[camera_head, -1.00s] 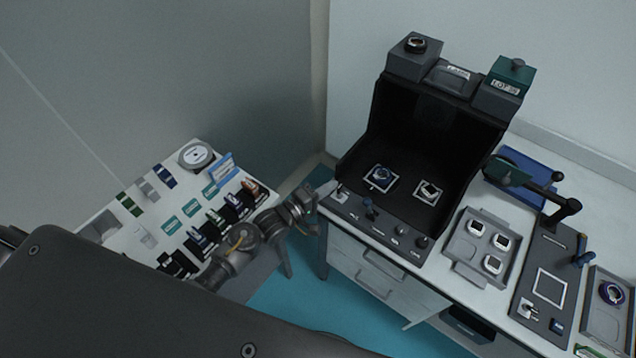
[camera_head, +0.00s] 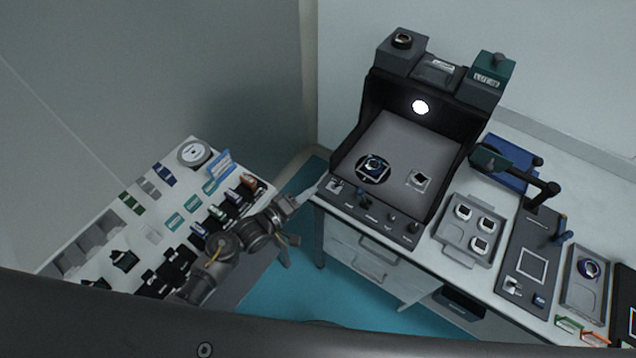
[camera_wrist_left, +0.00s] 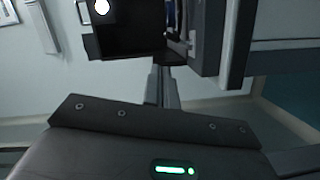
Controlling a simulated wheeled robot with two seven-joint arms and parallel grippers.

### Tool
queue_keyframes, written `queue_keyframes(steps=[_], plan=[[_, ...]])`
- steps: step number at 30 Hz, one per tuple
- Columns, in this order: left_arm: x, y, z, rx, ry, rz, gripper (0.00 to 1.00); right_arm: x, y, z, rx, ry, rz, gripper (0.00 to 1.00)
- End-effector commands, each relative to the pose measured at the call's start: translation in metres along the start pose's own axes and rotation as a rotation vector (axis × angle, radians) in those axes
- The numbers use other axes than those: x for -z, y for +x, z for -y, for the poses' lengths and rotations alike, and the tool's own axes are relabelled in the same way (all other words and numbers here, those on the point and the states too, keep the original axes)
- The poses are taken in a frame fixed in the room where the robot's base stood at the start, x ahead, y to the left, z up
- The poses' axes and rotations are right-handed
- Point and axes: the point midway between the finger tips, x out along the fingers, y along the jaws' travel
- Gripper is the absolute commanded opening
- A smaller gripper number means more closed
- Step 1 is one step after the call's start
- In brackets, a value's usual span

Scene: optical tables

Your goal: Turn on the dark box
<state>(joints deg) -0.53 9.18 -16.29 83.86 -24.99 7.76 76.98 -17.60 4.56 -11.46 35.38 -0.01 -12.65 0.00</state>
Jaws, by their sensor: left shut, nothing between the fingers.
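The dark box (camera_head: 447,121) stands open at the front on the white bench, and its round lamp (camera_head: 420,107) glows white. Its floor is lit grey, with a dark round piece (camera_head: 373,168) and a small square mount (camera_head: 419,179) on it. A row of knobs and a switch (camera_head: 336,185) sits on its front panel. My left gripper (camera_head: 314,190) is shut and empty, just left of the panel's left end; I cannot tell if it touches. The left wrist view shows the gripper fingers (camera_wrist_left: 163,88) and the box's glowing lamp (camera_wrist_left: 101,7). My right gripper is not in view.
A grey tray (camera_head: 469,230) with square mounts and a dark panel with an arm (camera_head: 530,265) stand right of the box. A side table (camera_head: 115,215) with cards and small parts is at left. Teal floor (camera_head: 290,275) shows between the tables.

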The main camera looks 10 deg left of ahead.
Motion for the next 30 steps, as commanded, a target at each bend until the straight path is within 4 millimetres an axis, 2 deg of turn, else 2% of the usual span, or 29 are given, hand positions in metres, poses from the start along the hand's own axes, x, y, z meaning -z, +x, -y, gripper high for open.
queue_keyframes(steps=[1, 8, 26, 30], plan=[[0.001, -0.006, -0.003, 0.0, 0.0, 0.003, 0.0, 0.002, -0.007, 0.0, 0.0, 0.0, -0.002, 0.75], [0.0, -0.016, -0.003, -0.004, 0.001, 0.012, 0.0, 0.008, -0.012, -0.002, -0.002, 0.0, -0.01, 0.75], [0.0, -0.017, -0.002, -0.004, 0.005, 0.013, 0.0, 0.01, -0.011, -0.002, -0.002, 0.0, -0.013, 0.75], [0.001, -0.017, 0.002, 0.013, 0.116, 0.011, 0.0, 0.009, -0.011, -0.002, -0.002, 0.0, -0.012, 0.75]])
